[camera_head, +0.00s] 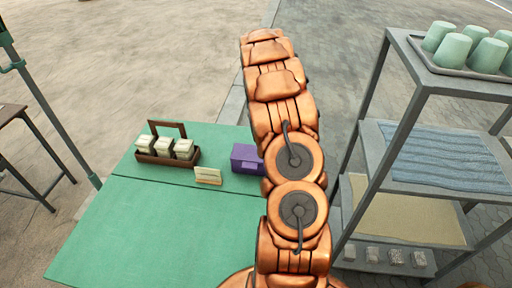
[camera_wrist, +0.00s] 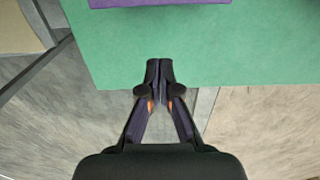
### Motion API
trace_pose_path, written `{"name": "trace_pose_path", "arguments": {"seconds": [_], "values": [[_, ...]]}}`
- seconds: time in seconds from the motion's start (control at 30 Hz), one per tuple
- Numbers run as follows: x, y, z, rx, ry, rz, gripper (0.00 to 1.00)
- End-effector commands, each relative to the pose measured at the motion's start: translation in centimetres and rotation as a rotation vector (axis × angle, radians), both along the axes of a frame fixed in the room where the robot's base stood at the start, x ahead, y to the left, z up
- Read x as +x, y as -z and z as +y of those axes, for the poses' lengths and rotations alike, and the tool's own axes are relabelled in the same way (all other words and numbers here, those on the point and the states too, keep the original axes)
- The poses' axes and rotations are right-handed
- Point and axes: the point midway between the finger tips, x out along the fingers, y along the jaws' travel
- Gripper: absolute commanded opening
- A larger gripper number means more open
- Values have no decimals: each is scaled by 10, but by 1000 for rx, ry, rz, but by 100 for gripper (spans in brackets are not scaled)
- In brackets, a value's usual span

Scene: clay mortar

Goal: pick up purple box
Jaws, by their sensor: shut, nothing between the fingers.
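The purple box (camera_head: 246,158) sits on the green table (camera_head: 180,225), partly hidden behind my copper arm in the head view. In the wrist view a strip of the purple box (camera_wrist: 160,3) shows at the top edge, cut off by the frame. My gripper (camera_wrist: 160,68) is shut and empty in the wrist view. Its fingertips overlap the table's edge in the picture, apart from the box. The gripper is hidden in the head view.
A brown caddy (camera_head: 168,158) with several pale boxes and a small cream card (camera_head: 208,176) stand left of the purple box. A grey shelf rack (camera_head: 385,165) with several green cups (camera_head: 453,50) stands at the right. The table's front is clear.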

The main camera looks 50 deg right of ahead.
Motion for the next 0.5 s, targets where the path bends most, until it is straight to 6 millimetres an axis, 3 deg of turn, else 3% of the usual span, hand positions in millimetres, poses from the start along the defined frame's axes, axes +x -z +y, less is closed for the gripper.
{"name": "trace_pose_path", "arguments": {"seconds": [0.17, 0.5], "values": [[0, 12, -2, 2, 3, 1, 0], [0, 67, -1, 2, 2, 2, 0]]}}
